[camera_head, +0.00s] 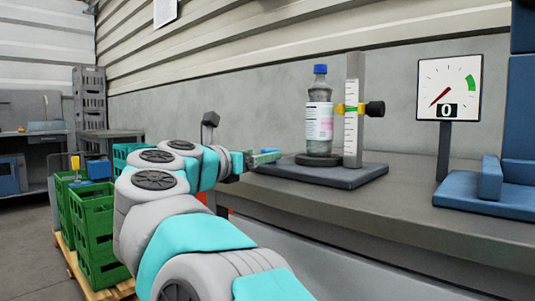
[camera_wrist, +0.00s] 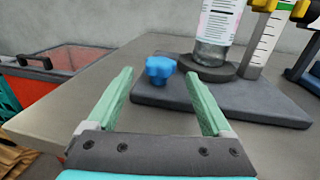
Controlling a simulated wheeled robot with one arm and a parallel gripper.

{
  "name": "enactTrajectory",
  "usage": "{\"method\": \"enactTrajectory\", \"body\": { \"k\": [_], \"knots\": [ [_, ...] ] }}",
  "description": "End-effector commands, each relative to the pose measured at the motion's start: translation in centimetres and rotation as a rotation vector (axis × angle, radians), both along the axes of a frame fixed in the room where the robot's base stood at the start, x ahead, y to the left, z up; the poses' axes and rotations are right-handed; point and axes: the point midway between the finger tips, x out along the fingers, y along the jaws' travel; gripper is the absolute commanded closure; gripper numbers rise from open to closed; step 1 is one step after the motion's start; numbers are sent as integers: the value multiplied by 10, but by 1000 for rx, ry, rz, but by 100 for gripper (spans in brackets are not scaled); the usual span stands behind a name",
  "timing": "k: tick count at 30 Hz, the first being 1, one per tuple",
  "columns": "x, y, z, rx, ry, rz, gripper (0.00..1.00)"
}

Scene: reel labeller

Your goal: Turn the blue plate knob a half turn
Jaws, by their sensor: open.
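The blue plate knob (camera_wrist: 160,69) is a lobed knob at the near left edge of a dark grey plate (camera_wrist: 240,101). My gripper (camera_wrist: 165,80) is open in the wrist view, its two green fingers apart. The knob shows between the fingertips, somewhat beyond them; I cannot tell the exact gap. A bottle (camera_head: 319,118) with a blue cap and a pale label stands upright on a round dark base on the plate.
A scale post (camera_head: 352,115) with a yellow clamp and black knob (camera_head: 375,109) stands right of the bottle. A dial gauge (camera_head: 449,88) and blue machine (camera_head: 517,140) are farther right. The bench's near-left top is clear.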

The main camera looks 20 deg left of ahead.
Motion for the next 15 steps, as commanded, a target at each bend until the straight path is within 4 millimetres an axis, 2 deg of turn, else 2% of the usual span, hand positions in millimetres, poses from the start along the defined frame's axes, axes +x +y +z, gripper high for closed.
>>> {"method": "enactTrajectory", "body": {
  "k": [6, 15],
  "knots": [
    [30, -8, 1, 0, -2, 1, 16],
    [37, -10, 1, -1, -3, 2, 16]
  ]
}}
